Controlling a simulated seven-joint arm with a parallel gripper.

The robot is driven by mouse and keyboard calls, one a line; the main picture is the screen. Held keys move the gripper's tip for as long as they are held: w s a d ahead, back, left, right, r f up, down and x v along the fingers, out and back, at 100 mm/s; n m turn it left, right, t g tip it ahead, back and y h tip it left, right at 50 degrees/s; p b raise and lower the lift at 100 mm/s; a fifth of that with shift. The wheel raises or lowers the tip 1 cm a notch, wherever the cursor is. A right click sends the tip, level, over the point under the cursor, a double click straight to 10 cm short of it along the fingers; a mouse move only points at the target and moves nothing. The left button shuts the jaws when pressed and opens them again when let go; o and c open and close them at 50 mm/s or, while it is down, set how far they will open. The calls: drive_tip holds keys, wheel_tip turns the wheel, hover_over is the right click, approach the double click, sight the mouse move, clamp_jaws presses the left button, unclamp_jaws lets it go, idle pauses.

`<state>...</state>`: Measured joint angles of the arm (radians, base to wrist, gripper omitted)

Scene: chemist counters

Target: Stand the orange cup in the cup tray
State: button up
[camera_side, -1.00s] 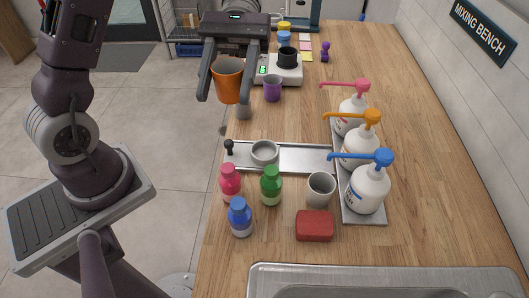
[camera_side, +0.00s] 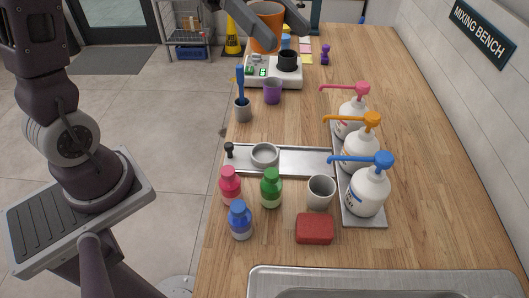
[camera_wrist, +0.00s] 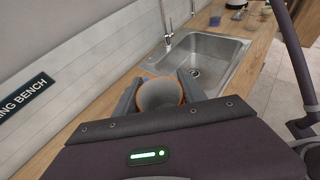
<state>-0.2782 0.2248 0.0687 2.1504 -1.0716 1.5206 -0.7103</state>
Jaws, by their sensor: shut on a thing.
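In the wrist view the cup's orange rim and pale inside (camera_wrist: 160,94) show between the two fingers. The cup looks raised above the counter. A long, flat steel tray (camera_side: 302,160) lies across the middle of the counter, with a round metal ring or dish (camera_side: 265,154) on it; I cannot tell for sure that it is the cup tray.
Pump bottles (camera_side: 360,150) line the right. Small bottles (camera_side: 271,188), a grey cup (camera_side: 320,192) and a red sponge (camera_side: 314,228) are in front.

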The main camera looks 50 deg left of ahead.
sight(273, 151)
wheel_tip(273, 151, down, 26)
drive_tip(key=shift+f, duration=0.1)
idle(0.3)
drive_tip(key=shift+f, duration=0.1)
drive_tip(key=shift+f, duration=0.1)
drive_tip(key=o, duration=1.4)
drive_tip(key=shift+c, duration=0.2)
